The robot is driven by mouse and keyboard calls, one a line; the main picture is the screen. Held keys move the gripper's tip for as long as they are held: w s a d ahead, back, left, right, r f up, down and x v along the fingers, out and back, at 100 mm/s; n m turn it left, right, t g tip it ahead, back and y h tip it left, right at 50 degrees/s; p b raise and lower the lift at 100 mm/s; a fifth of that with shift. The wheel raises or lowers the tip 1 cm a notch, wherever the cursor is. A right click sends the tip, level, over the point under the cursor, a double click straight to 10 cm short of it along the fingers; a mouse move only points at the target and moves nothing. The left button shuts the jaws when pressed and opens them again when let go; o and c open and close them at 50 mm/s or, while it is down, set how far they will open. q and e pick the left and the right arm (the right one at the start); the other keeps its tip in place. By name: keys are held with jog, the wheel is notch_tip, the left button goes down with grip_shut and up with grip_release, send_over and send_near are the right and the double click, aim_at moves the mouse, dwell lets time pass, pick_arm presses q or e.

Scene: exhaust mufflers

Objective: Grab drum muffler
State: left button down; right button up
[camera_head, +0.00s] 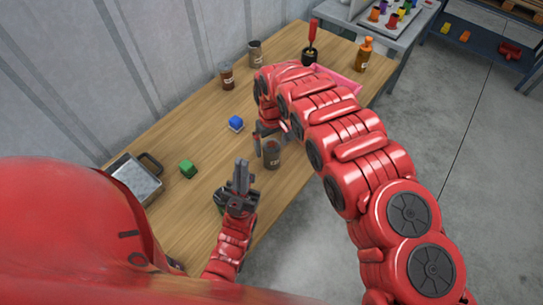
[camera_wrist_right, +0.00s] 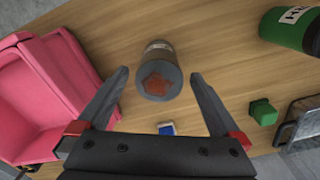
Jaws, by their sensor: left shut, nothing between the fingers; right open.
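A grey drum-shaped cylinder with a rusty brown end (camera_wrist_right: 157,77) stands on the wooden table, and it also shows in the head view (camera_head: 271,155). I take it for the drum muffler. My right gripper (camera_head: 270,132) is open above it. In the right wrist view, the fingers of my right gripper (camera_wrist_right: 160,74) lie on either side of the cylinder in the picture, with visible gaps. My left gripper (camera_head: 241,164) is shut and empty, to the left of the cylinder, in front of a mostly hidden green object (camera_head: 219,198).
Two brownish cans (camera_head: 227,77) (camera_head: 255,54) stand at the back. A pink bin (camera_wrist_right: 50,95) and a green cylinder (camera_wrist_right: 290,30) flank the right gripper.

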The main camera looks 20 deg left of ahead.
notch_tip(320, 180, down, 5)
jog(key=shift+r+b, duration=0.1)
jog(key=shift+b, duration=0.7)
jog(key=shift+r, duration=0.1)
jog(key=shift+c, duration=1)
jog(key=c, duration=1.3)
jog(key=shift+o, duration=0.2)
